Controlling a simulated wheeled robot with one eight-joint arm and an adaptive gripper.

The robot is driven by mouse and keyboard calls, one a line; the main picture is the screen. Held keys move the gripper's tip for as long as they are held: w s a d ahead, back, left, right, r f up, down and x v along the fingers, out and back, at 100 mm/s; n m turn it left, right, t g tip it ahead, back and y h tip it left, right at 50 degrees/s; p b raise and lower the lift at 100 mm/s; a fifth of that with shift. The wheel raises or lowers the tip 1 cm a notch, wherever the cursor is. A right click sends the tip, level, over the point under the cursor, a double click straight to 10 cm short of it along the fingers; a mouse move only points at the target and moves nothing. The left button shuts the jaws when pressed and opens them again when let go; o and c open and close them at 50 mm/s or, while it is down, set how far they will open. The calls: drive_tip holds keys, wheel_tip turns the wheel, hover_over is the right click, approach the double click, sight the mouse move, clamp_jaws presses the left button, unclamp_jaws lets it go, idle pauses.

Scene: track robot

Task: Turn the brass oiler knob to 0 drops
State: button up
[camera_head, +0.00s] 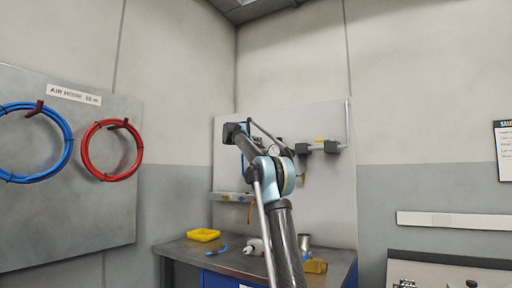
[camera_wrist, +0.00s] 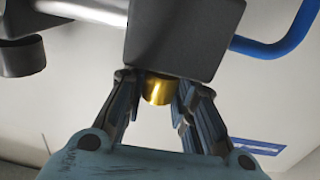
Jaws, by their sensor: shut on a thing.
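The brass oiler knob (camera_wrist: 160,91) is a short gold cylinder under a dark grey block (camera_wrist: 172,40) in the wrist view. My gripper (camera_wrist: 158,88) has its two dark ribbed fingers on either side of the knob, shut on it. The knob's upper end is hidden by the block, and no drop scale or marking can be read. In the head view my arm reaches up to the wall panel (camera_head: 325,190), and it hides the knob and my fingertips there.
A blue hose (camera_wrist: 285,40) curves beside the block, and a dark round part (camera_wrist: 22,56) is at left. In the head view, a workbench (camera_head: 175,249) below holds a yellow tray (camera_head: 203,235) and small items. Blue (camera_head: 68,150) and red (camera_head: 84,153) hoses hang at left.

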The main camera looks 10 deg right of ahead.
drive_tip(key=n+t+y, duration=0.1)
drive_tip(key=n+y, duration=0.1)
drive_tip(key=y, duration=0.1)
drive_tip(key=n+t+y, duration=0.2)
drive_tip(key=y, duration=0.1)
drive_tip(key=shift+s+n+t+y, duration=0.1)
drive_tip(key=shift+n+t+y, duration=0.2)
drive_tip(key=shift+n, duration=0.1)
drive_tip(key=shift+n+t+y, duration=0.3)
drive_tip(key=shift+n+y, duration=0.9)
drive_tip(key=shift+y, duration=0.7)
drive_tip(key=shift+n+y, duration=1.2)
drive_tip(key=shift+y, duration=0.7)
drive_tip(key=o, duration=1.1)
drive_tip(key=shift+s+d, duration=0.25)
drive_tip(key=shift+s, duration=1.7)
drive_tip(key=shift+s+d, duration=0.25)
drive_tip(key=shift+s, duration=1.65)
drive_tip(key=shift+s+d, duration=0.25)
drive_tip(key=shift+s, duration=1.7)
drive_tip(key=shift+f, duration=0.1)
